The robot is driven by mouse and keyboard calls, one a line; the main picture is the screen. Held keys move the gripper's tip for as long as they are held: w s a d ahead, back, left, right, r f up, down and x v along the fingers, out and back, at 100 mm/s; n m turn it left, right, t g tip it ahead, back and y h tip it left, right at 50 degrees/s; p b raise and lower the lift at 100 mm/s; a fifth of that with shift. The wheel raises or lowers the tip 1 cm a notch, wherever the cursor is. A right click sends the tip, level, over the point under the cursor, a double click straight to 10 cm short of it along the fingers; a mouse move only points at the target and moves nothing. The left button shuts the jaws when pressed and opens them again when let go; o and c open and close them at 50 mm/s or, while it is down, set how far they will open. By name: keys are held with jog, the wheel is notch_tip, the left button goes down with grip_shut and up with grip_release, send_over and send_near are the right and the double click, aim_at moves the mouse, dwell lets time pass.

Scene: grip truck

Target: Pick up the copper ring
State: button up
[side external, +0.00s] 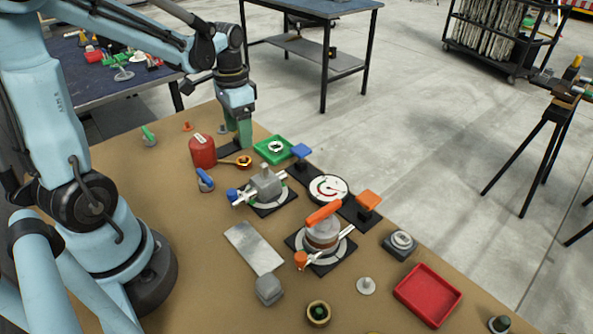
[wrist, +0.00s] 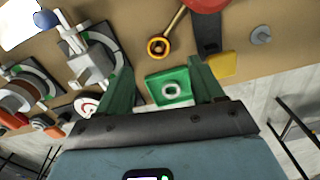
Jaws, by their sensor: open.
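A copper-coloured ring (side external: 244,161) with a thin rod-like handle lies on the brown table, just left of the green tray. It also shows in the wrist view, where the ring (wrist: 158,47) is just beyond my fingertips, its rod running up toward a red object. My gripper (side external: 243,143) points down beside the ring, behind it in the side view. In the wrist view my gripper (wrist: 160,64) has its two green fingers wide apart with nothing held between them. The exact height of the fingertips above the table is hard to tell.
A green tray (side external: 262,153) holding a silver ring is close by. A red canister (side external: 202,151) stands left of the copper ring. A grey clamp fixture (side external: 265,186), an orange-handled fixture (side external: 323,232) and a red tray (side external: 427,296) are nearer the camera. The table's left side is mostly clear.

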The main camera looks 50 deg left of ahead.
aim_at(243, 159)
jog(key=shift+s+d+f, duration=0.1)
jog(key=shift+d+f, duration=0.05)
jog(key=shift+f, duration=3.55)
jog(key=shift+c, duration=0.4)
jog(key=c, duration=1.1)
jog(key=shift+c, duration=0.3)
jog(key=shift+r, duration=0.1)
